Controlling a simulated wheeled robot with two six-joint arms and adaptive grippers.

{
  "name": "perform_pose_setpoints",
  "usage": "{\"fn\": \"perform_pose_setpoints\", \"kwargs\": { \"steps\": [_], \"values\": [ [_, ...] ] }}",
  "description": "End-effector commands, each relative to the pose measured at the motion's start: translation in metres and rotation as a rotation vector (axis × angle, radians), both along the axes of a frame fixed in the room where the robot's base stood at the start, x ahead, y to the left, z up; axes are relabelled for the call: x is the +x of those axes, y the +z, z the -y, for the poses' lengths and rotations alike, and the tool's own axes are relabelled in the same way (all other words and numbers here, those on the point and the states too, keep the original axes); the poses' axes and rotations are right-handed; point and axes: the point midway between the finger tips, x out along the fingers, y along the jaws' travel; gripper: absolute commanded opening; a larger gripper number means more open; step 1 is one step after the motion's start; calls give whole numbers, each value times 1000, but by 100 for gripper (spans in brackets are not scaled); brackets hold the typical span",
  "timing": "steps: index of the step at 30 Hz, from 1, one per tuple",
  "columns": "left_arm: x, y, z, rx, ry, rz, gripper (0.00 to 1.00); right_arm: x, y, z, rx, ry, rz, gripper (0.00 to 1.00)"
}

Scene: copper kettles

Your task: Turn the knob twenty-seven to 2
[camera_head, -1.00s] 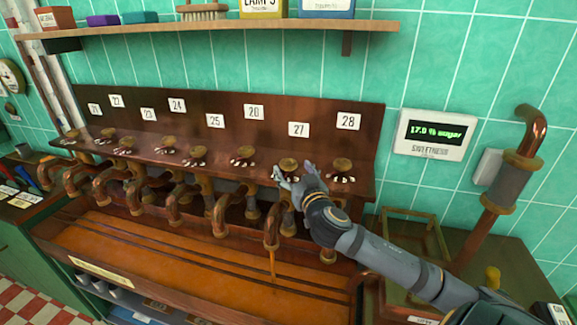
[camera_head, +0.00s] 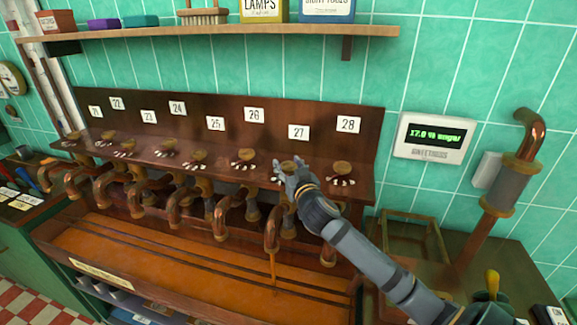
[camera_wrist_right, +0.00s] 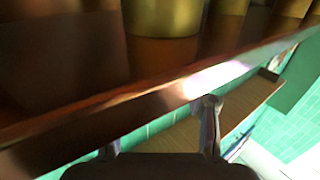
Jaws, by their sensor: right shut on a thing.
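Knob twenty-seven (camera_head: 288,166) is a round brass knob on the wooden ledge below the white label 27 (camera_head: 298,131). My right gripper (camera_head: 284,177) is at this knob from the front right, its fingers shut on it and covering part of it. The number marks around the knob are mostly hidden, so its setting cannot be read. In the right wrist view the two fingers (camera_wrist_right: 160,125) show at the bottom, and the knob cannot be made out there. My left gripper is not in view.
Knob 28 (camera_head: 343,168) stands close to the right, and knob 26 (camera_head: 246,154) to the left. Copper taps hang below the ledge, and a thin stream (camera_head: 273,265) falls under one. A wall display (camera_head: 435,137) reads about 17.0 % sugar.

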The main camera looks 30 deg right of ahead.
Motion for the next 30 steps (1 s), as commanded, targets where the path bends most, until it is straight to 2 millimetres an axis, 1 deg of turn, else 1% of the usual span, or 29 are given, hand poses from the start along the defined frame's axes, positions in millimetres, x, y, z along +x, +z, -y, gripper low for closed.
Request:
{"fn": "perform_pose_setpoints", "kwargs": {
  "steps": [5, 8, 15, 19, 26, 27, 30],
  "values": [
    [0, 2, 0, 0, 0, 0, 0, 0, 1, 1, -3, 17, 1, 17],
    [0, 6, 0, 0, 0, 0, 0, 0, 2, 2, -10, 67, 0, 17],
    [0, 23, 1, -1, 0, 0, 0, 0, 3, 1, -7, 221, -1, 17],
    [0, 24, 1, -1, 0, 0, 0, 0, 1, 0, 0, 256, -1, 17],
    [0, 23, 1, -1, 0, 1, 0, 0, 0, 0, 2, 256, 0, 17],
    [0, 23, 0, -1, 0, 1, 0, 0, 0, 0, 1, 256, 0, 51],
    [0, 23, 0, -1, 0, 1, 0, 0, 0, 0, 1, 256, 0, 65]
  ]
}}
